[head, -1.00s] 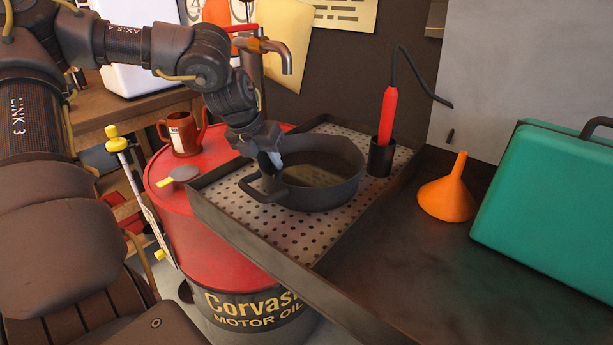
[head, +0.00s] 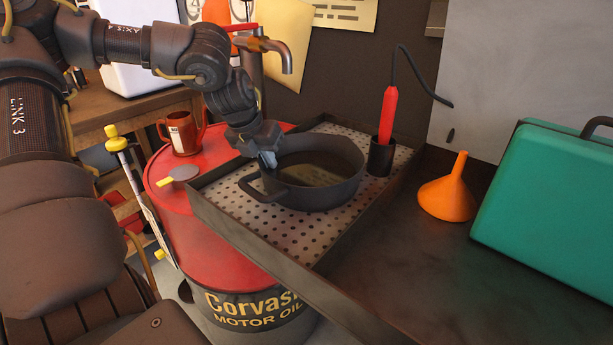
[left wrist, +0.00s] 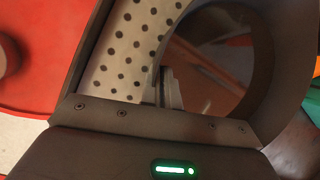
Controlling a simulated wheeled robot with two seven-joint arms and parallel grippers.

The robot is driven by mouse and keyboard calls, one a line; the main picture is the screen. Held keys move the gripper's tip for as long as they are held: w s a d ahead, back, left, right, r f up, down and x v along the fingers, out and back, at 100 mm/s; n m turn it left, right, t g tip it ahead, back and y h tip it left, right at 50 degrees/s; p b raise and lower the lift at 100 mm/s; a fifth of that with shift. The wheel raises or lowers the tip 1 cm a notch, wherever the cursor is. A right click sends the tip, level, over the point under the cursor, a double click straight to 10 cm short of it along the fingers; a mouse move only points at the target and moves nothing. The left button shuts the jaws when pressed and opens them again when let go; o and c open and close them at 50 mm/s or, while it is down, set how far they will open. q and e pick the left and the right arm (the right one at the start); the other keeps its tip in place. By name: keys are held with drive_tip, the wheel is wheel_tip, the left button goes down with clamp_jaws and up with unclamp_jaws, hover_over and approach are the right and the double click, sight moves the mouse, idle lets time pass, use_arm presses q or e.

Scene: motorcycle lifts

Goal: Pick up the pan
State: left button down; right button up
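The pan (head: 316,190) is dark, round and deep, with loop handles, and sits upright on a perforated metal tray (head: 240,210). Its inside looks brownish. My left gripper (head: 268,160) comes down from above at the pan's left rim, near the near-left handle. In the left wrist view its fingers (left wrist: 168,88) are close together at the edge of the pan (left wrist: 262,70), with the rim between them. The fingertips are partly hidden by the pan wall. My right gripper is not in view.
A black cup with a red-handled tool (head: 388,120) stands right behind the pan. An orange funnel (head: 448,195) and a green case (head: 545,205) stand on the bench at right. A red oil drum (head: 190,230) with a jug (head: 183,135) is at left.

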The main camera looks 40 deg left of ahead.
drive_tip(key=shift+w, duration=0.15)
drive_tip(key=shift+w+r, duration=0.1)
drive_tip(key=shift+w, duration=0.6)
use_arm(q)
drive_tip(key=shift+w+r, duration=0.1)
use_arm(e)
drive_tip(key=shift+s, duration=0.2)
